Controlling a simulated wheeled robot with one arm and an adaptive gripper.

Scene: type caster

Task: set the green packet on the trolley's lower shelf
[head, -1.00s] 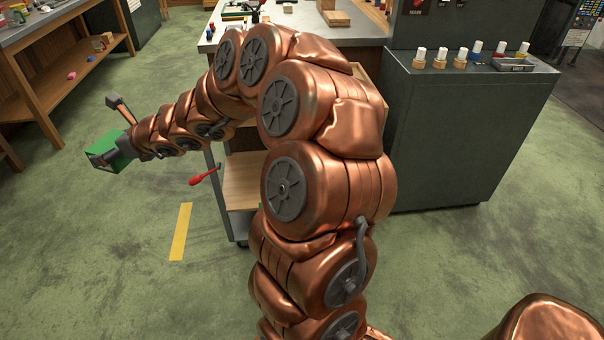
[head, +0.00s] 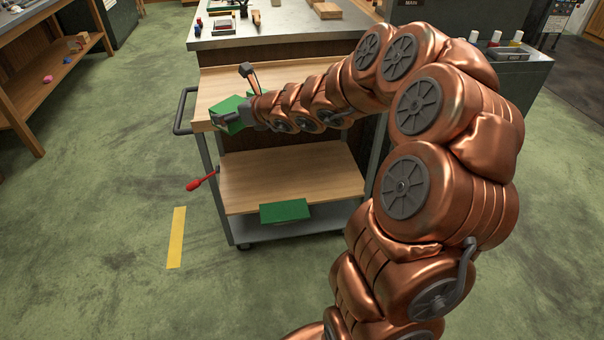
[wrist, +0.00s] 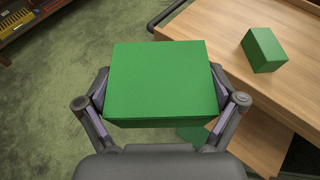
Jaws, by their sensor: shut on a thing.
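My gripper (head: 236,116) is shut on a green packet (wrist: 162,82), a plain box that fills the middle of the wrist view with a finger on each side. In the head view it is held at the left end of the trolley (head: 207,160), near top-shelf height. A second green box (wrist: 264,50) rests on the trolley's wooden top in the wrist view. Another green box (head: 284,211) is at the front edge of the wooden lower shelf (head: 290,170); whether it rests on that shelf or below it I cannot tell.
A red-handled thing (head: 200,181) sticks out at the trolley's left side. A grey push handle (head: 181,110) is at its left end. A workbench (head: 230,35) stands behind. The floor in front and left is open, with a yellow strip (head: 176,237).

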